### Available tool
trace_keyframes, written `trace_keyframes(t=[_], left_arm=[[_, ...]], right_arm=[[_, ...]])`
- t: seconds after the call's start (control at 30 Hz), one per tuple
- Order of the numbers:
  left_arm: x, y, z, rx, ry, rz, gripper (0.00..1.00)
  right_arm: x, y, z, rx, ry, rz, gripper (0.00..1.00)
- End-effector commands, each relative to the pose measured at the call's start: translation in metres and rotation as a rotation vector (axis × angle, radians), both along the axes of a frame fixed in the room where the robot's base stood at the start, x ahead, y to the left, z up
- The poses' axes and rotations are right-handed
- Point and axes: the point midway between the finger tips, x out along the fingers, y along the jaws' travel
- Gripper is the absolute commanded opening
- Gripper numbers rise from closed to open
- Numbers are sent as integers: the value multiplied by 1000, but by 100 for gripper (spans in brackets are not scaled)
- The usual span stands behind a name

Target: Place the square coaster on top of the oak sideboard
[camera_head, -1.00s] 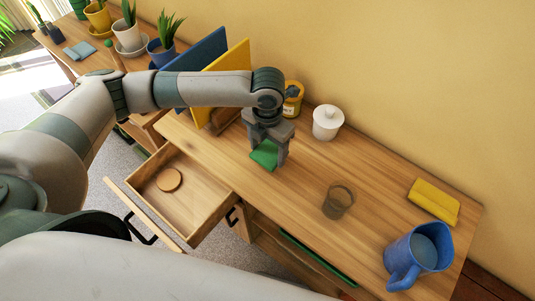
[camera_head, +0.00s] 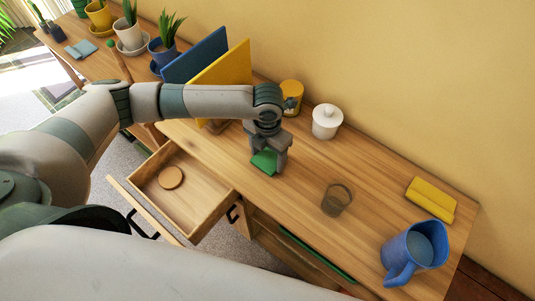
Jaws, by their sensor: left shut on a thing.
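The green square coaster (camera_head: 264,161) is between the fingers of my left gripper (camera_head: 268,162), just at or slightly above the wooden top. I cannot tell whether it touches the surface. My left gripper points down and is shut on the coaster; its fingers hide part of it. The oak sideboard (camera_head: 300,185) stretches across the view below the gripper, with its front drawer (camera_head: 205,205) pulled open. My right gripper is not in view.
A round wooden coaster (camera_head: 171,177) lies in the open drawer. On the top stand a glass (camera_head: 337,199), a blue pitcher (camera_head: 413,252), a white lidded jar (camera_head: 327,121), a yellow jar (camera_head: 292,97), upright books (camera_head: 225,68) and a folded yellow cloth (camera_head: 431,199). Bare wood surrounds the gripper.

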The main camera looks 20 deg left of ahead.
Motion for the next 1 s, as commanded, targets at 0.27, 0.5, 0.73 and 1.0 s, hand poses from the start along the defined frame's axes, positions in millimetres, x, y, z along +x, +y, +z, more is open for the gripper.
trace_keyframes(t=[0.27,0.5,0.73,1.0], left_arm=[[0,0,-3,0,0,0,84],[0,0,-3,0,0,0,84],[1,-1,3,-2,-2,-1,84],[2,-1,36,-3,-4,-2,84]], right_arm=[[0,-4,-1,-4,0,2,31],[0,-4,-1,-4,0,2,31],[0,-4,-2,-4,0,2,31],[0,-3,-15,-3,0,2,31]])
